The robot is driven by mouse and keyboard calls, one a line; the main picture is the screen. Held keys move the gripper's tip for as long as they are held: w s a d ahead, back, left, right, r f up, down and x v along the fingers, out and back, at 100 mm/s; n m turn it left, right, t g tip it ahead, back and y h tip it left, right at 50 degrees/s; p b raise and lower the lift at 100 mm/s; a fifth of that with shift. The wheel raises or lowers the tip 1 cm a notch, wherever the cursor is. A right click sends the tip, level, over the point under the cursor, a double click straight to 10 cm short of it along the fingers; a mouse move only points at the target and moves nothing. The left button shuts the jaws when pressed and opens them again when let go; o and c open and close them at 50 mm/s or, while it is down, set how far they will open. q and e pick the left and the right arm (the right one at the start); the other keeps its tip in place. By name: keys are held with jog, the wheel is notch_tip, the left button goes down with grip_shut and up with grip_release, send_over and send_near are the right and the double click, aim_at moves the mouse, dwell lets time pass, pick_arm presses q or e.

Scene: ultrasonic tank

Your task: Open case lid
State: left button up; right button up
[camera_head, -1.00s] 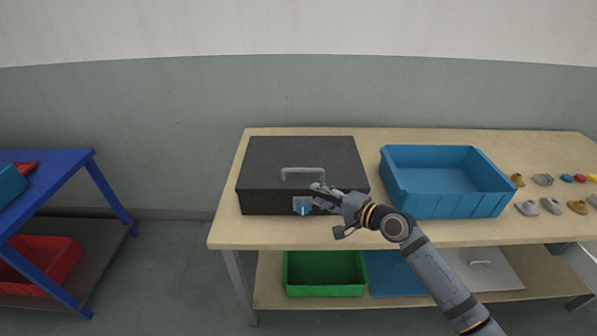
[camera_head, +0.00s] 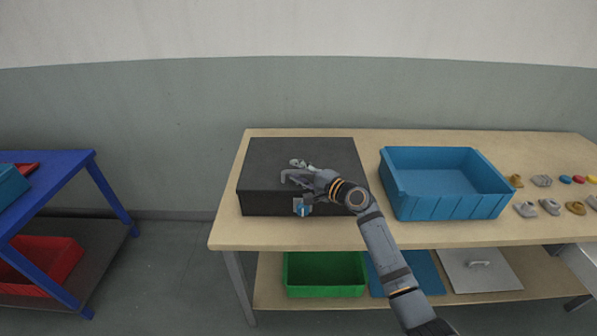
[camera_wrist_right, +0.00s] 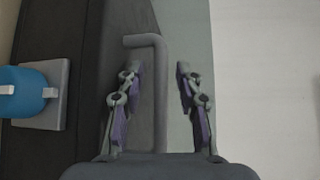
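The black case (camera_head: 268,190) stands shut on the left part of the wooden table, with a blue latch (camera_head: 303,208) on its front face. The latch also shows at the left in the right wrist view (camera_wrist_right: 25,92). My right gripper (camera_head: 292,170) is over the case lid at the grey handle (camera_head: 284,177), which it partly covers. In the right wrist view the fingers (camera_wrist_right: 160,95) are spread apart, with the handle (camera_wrist_right: 160,75) between them, closer to the left finger. I see no clear grip on the handle. My left gripper is not in view.
A blue bin (camera_head: 445,205) stands right of the case on the table (camera_head: 480,232). Several small parts lie at the far right. A green bin (camera_head: 325,280) and a grey lid (camera_head: 480,270) are on the lower shelf. A blue rack (camera_head: 60,190) is at the left.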

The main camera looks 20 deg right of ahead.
jog(key=shift+c, duration=0.2)
grip_shut()
dwell(0.3)
